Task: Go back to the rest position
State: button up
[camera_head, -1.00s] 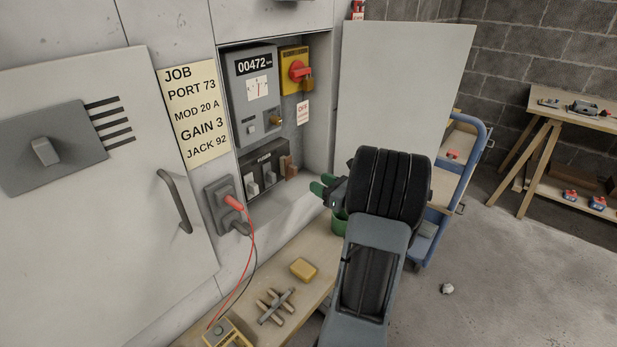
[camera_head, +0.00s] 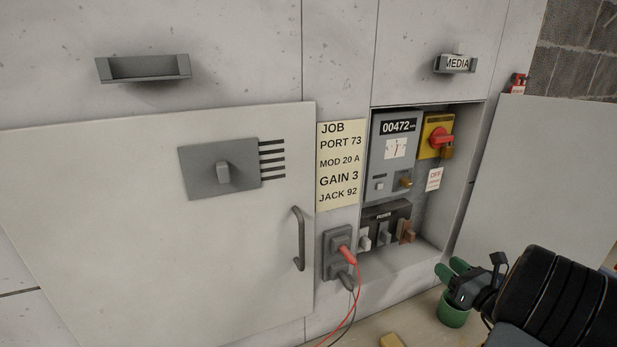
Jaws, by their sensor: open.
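My gripper (camera_head: 449,271) is at the lower right of the head view, with green fingertips pointing left toward the wall. The two fingers stand apart with nothing between them.
The open recess holds a grey meter (camera_head: 391,160) and a yellow switch (camera_head: 437,136) with a red knob. A red plug (camera_head: 347,255) with trailing leads sits in the wall socket (camera_head: 331,262). A closed door (camera_head: 120,240) with a handle is at left. An open panel (camera_head: 545,180) stands at right.

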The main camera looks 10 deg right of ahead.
jog(key=s+a+f+n+g+y, duration=0.2)
jog(key=a+f+n+g, duration=0.2)
jog(key=f, duration=0.1)
jog(key=s+a+r+n+g+y+p, duration=0.1)
jog(key=s+a+n+g+p, duration=0.1)
jog(key=a+n+g, duration=0.3)
jog(key=s+a+r+n+g+y+p, duration=0.1)
jog(key=s+a+r+n+g+p, duration=0.2)
jog(key=a+n, duration=0.4)
jog(key=s+a+r+n+g+h+p, duration=0.2)
jog(key=a+r+n+h+p, duration=0.5)
jog(key=r+n, duration=1.1)
jog(key=a+p, duration=0.4)
jog(key=a, duration=0.3)
jog(key=shift+s+a+r, duration=0.15)
jog(key=shift+s, duration=0.15)
